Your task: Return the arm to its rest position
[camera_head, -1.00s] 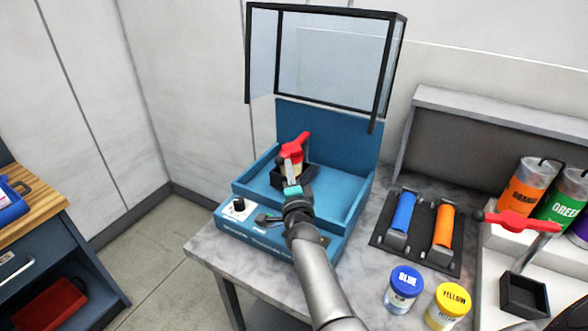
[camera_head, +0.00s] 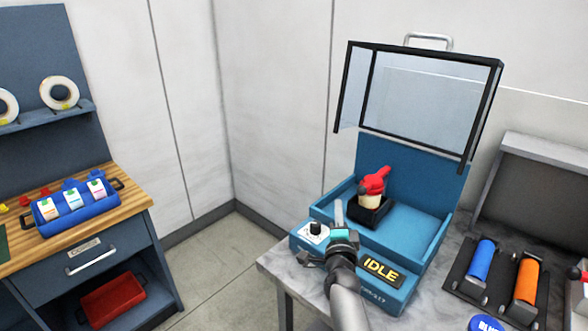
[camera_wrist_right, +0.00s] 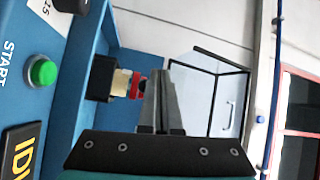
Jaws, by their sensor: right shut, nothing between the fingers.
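My right gripper (camera_head: 339,213) is shut and empty, its fingers pointing up, in front of the blue machine (camera_head: 425,235). In the right wrist view its closed fingers (camera_wrist_right: 162,98) stand with nothing between them. A red-topped item with a cream body (camera_head: 372,188) stands in a black holder (camera_head: 369,213) inside the machine; in the head view it is beyond and to the right of my gripper, apart from it. The machine's clear, black-framed lid (camera_head: 420,100) is raised. My left gripper is not in view.
An IDLE display (camera_head: 381,271) and a dial (camera_head: 316,230) are on the machine's front; a green START button (camera_wrist_right: 41,72) shows in the wrist view. Blue (camera_head: 481,262) and orange (camera_head: 526,280) rollers lie at right. A wooden bench (camera_head: 125,215) with a blue tray (camera_head: 76,207) stands left.

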